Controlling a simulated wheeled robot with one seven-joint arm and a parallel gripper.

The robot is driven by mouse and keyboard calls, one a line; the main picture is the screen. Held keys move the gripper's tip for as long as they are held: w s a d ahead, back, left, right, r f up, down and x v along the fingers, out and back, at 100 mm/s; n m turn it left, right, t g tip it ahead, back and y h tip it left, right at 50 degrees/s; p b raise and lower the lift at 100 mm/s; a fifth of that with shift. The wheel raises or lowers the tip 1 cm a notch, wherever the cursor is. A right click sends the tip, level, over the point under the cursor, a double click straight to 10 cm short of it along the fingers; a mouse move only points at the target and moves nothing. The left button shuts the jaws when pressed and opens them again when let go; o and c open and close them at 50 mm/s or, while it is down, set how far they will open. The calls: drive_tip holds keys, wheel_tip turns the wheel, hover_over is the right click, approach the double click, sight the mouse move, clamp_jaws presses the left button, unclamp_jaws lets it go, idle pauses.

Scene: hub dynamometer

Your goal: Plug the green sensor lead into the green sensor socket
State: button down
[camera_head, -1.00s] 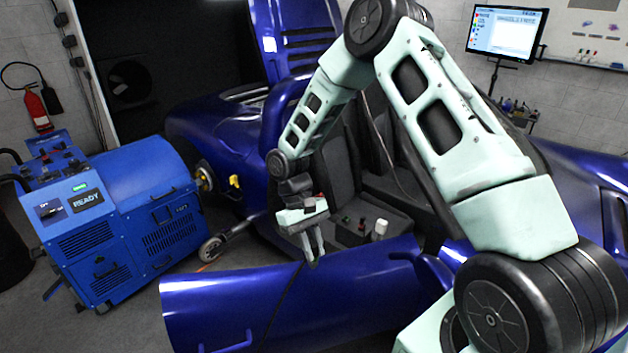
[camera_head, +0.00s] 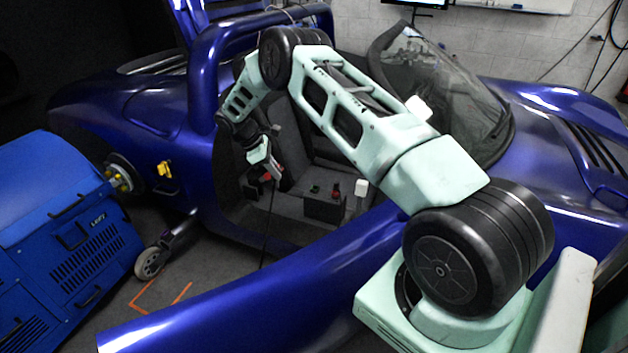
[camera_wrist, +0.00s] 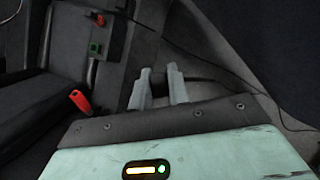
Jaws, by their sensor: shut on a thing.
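My gripper (camera_head: 262,165) is inside the car's open doorway, left of a dark box on the seat area. In the wrist view its two pale fingers (camera_wrist: 158,88) are closed around a dark piece, apparently the end of the sensor lead. No green shows on the held part. A thin black cable (camera_head: 270,215) hangs below the gripper; a cable (camera_wrist: 235,72) also crosses the wrist view.
A red part (camera_head: 336,190) and a white part (camera_head: 361,187) stand by the dark box (camera_head: 323,208). A red-handled lever (camera_wrist: 80,102) lies left of my fingers. The blue door (camera_head: 250,285) stands in front, and a blue machine (camera_head: 70,235) at left.

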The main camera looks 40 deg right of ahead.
drive_tip(key=w+d+f+n+t+b, duration=0.2)
drive_tip(key=w+d+f+n+b, duration=0.25)
drive_tip(key=d, duration=0.45)
drive_tip(key=w+d+f+n+t+h+b, duration=0.1)
drive_tip(key=w+d+f+n+t+b, duration=0.1)
drive_tip(key=d+f+n+b, duration=0.45)
drive_tip(key=w+d+f+n+t+b, duration=0.2)
drive_tip(key=w+d+f+b, duration=0.15)
drive_tip(key=d+b, duration=0.55)
drive_tip(key=shift+s+d+f+b, duration=0.15)
drive_tip(key=shift+d+f+b, duration=0.2)
drive_tip(key=shift+f, duration=0.55)
drive_tip(key=shift+s+d+f+b, duration=0.2)
drive_tip(key=shift+f+b, duration=0.2)
drive_tip(key=shift+f, duration=0.5)
drive_tip(key=shift+s+d+f+b, duration=0.2)
drive_tip(key=shift+f+b, duration=0.2)
drive_tip(key=shift+f, duration=0.5)
drive_tip(key=shift+w+d, duration=0.2)
drive_tip(key=shift+d, duration=0.15)
drive_tip(key=shift+f, duration=0.2)
drive_tip(key=shift+f+b, duration=0.3)
drive_tip(key=shift+f, duration=0.1)
drive_tip(key=shift+f, duration=0.35)
drive_tip(key=shift+f+b, duration=0.35)
drive_tip(key=shift+b, duration=0.05)
